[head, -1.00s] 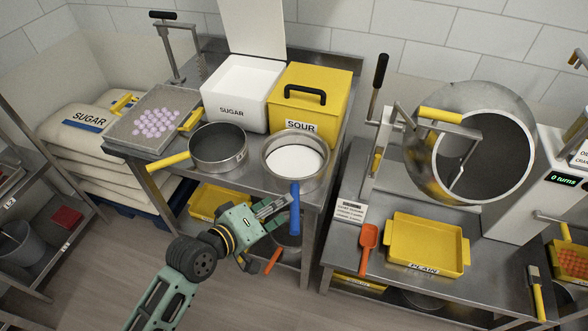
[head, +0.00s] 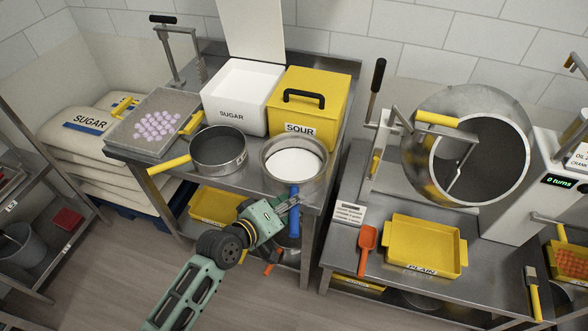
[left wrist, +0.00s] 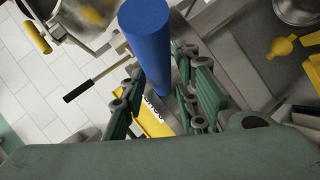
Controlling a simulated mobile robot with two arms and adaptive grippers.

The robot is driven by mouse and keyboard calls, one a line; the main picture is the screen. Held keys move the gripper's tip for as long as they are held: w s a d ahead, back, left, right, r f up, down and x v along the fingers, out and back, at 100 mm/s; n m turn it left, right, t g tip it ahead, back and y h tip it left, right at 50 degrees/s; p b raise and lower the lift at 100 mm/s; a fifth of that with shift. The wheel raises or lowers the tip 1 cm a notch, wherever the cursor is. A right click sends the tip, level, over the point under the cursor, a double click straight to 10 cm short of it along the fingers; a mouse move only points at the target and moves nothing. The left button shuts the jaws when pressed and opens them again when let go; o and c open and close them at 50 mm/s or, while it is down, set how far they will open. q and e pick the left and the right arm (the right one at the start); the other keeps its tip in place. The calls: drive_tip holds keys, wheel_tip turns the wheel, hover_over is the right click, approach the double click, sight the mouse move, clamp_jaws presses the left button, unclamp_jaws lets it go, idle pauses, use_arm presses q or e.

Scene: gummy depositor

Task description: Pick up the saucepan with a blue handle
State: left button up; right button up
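The saucepan (head: 278,183) with the blue handle (head: 294,223) stands near the front right corner of the left steel table, with white contents inside. Its blue handle points toward me and hangs past the table edge. My left gripper (head: 286,207) is at the handle in the head view. In the left wrist view, the blue handle (left wrist: 153,42) runs between the two spread fingers of my left gripper (left wrist: 163,103). A gap shows on the left finger's side; contact on the right side is unclear. My right gripper is out of view.
A pan with a yellow handle (head: 219,165) stands left of the saucepan. The yellow SOUR box (head: 309,100) and white SUGAR box (head: 229,117) are behind. The right table holds a yellow PLAIN tray (head: 424,240), a red scoop (head: 367,242) and a steel drum (head: 432,165).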

use_arm(q)
clamp_jaws()
drive_tip(key=shift+w+r, duration=0.1)
drive_tip(key=shift+w, duration=0.05)
idle(0.4)
drive_tip(key=shift+r, duration=0.7)
wheel_tip(320, 180, up, 3)
drive_tip(key=shift+f, duration=0.2)
drive_tip(key=s+d+r+b, duration=0.1)
drive_tip(key=s+d+r, duration=0.6)
drive_tip(key=d, duration=0.2)
drive_tip(key=shift+d+b, duration=0.2)
drive_tip(key=shift+b, duration=0.2)
